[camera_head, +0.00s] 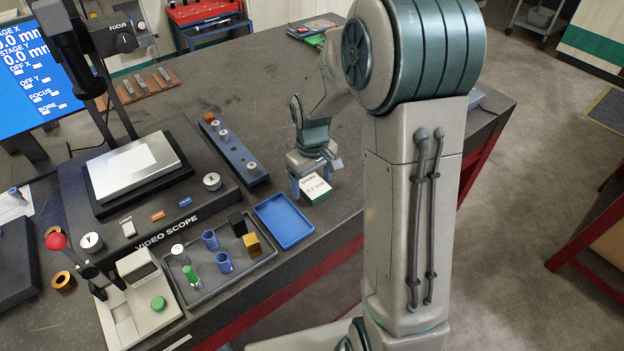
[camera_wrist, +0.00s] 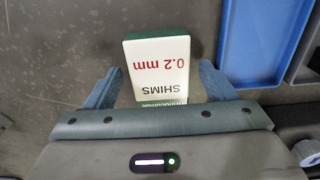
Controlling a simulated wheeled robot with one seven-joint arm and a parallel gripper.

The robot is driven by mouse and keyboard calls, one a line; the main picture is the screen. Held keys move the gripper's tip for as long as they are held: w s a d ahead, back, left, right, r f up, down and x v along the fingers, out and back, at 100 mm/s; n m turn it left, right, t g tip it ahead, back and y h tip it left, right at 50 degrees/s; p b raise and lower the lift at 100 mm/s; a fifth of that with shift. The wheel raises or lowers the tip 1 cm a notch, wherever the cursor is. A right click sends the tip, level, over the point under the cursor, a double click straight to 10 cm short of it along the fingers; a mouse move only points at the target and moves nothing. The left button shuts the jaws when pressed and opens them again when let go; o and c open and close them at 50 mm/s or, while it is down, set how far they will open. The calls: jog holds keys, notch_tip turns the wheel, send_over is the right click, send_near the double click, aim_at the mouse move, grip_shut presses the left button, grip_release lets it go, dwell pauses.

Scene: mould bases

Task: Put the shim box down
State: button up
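The shim box (camera_head: 315,190) is a small white-and-green box marked "0.2 mm". It appears to rest on the dark bench top, right of the blue tray. In the wrist view the box (camera_wrist: 157,65) lies between the fingers of my gripper (camera_wrist: 161,85), with its "SHIMS" label facing the camera. A gap shows between the box and each finger, wider on the right. My gripper (camera_head: 315,178) is open, low over the bench around the box. The underside of the box is hidden.
The empty blue tray (camera_head: 283,221) is just left of the box. A grey tray (camera_head: 222,283) with several small parts, a blue rail (camera_head: 234,152) with pegs and the video scope (camera_head: 137,186) stand further left. Bare bench (camera_head: 260,85) lies behind my gripper.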

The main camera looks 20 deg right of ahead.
aim_at(312, 184)
notch_tip(312, 184, up, 12)
jog(key=s+r+m+t, duration=0.2)
jog(key=s+m+t, duration=0.1)
jog(key=s, duration=1.6)
jog(key=shift+d+m+t+b, duration=0.3)
jog(key=shift+m+b, duration=0.1)
jog(key=shift+m, duration=0.4)
dwell(0.4)
